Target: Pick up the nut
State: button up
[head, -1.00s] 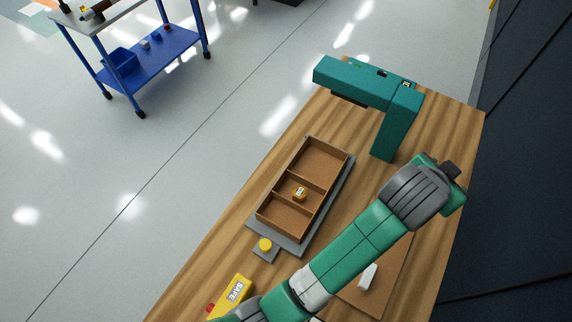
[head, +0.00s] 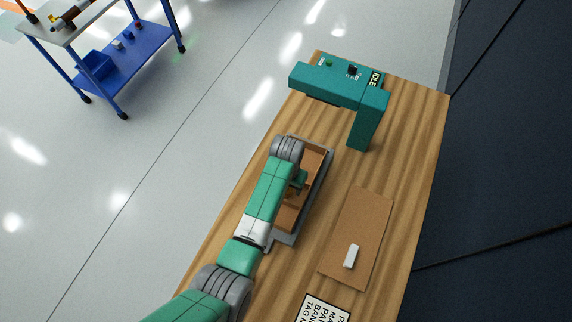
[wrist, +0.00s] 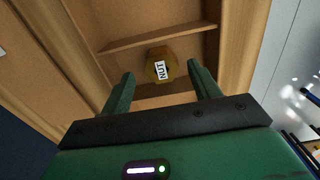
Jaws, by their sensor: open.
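The nut (wrist: 162,66) is a brass-coloured piece with a white label reading "NUT". In the wrist view it lies in a compartment of the brown wooden tray (wrist: 235,45), near a divider. My gripper (wrist: 161,82) is open, its two green fingers on either side of the nut in the picture, with nothing held. I cannot tell how far the fingertips are above it. In the head view my arm covers much of the tray (head: 319,166), and the nut is hidden there.
A teal arch-shaped machine (head: 340,90) with an "IDLE" display stands at the table's far end. A brown board (head: 370,225) with a white block (head: 351,256) lies right of the tray. A sign (head: 322,310) is at the near edge. A blue cart (head: 140,55) stands apart on the floor.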

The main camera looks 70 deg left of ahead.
notch_tip(320, 180, down, 3)
jog(key=shift+f, duration=0.1)
jog(key=c, duration=1.1)
notch_tip(320, 180, up, 10)
jog(key=shift+r+p, duration=0.1)
jog(key=shift+p, duration=0.35)
jog(key=shift+c, duration=0.2)
